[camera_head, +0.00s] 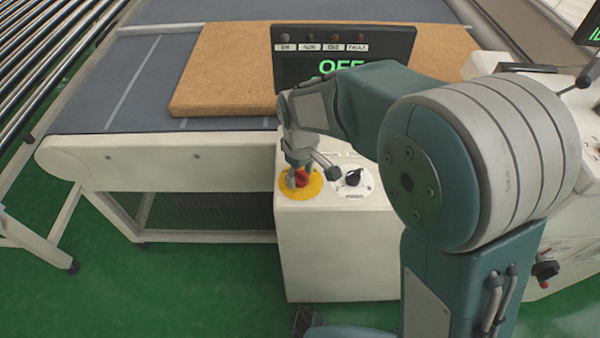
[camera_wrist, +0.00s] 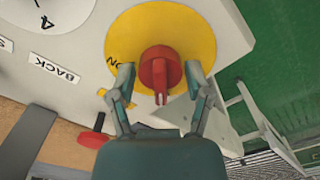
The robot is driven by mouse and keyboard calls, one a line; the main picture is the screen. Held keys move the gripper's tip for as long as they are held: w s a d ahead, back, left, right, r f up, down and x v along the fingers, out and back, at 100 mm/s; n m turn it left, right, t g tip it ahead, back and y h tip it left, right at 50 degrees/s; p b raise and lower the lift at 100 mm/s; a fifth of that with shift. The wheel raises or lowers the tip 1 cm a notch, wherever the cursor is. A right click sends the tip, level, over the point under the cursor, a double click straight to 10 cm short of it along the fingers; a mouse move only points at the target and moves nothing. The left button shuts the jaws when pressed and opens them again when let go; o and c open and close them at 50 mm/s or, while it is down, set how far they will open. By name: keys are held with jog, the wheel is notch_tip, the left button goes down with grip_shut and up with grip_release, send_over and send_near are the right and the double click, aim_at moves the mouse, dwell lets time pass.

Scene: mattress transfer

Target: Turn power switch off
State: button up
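The power switch is a red rotary knob (camera_head: 302,178) on a yellow disc (camera_head: 287,191), on top of the white control box. In the wrist view the red knob (camera_wrist: 160,68) sits on the yellow disc (camera_wrist: 120,35), with part of a label near the left finger. My gripper (camera_head: 300,165) is at the knob from above. In the wrist view its two fingers (camera_wrist: 159,72) stand on either side of the knob, spread, with narrow gaps visible. The display (camera_head: 345,55) behind reads "OFF" in green; my arm covers its lower part.
A black selector knob (camera_head: 352,177) on a white dial sits right of the disc. A brown mattress (camera_head: 225,70) lies on the grey conveyor (camera_head: 90,85) behind. Rollers (camera_head: 40,50) run at the left. Another machine stands at the right. Green floor is clear in front.

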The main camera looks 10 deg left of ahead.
aim_at(301, 171)
jog(key=shift+r, duration=0.1)
dwell(0.3)
notch_tip(301, 171, up, 12)
dwell(0.4)
jog(key=shift+a, duration=0.1)
jog(key=s+d+r+m+t, duration=0.1)
jog(key=s+d+r+m, duration=0.2)
jog(key=d, duration=0.5)
jog(key=s+d+r+m+t, duration=0.2)
jog(key=d+r+m, duration=0.1)
jog(key=d, duration=0.5)
jog(key=s+d+f+m+t, duration=0.2)
jog(key=s+d+m, duration=0.4)
jog(key=s+d, duration=0.4)
jog(key=shift+d+t, duration=0.3)
jog(key=shift+d, duration=0.1)
jog(key=shift+s+f, duration=0.1)
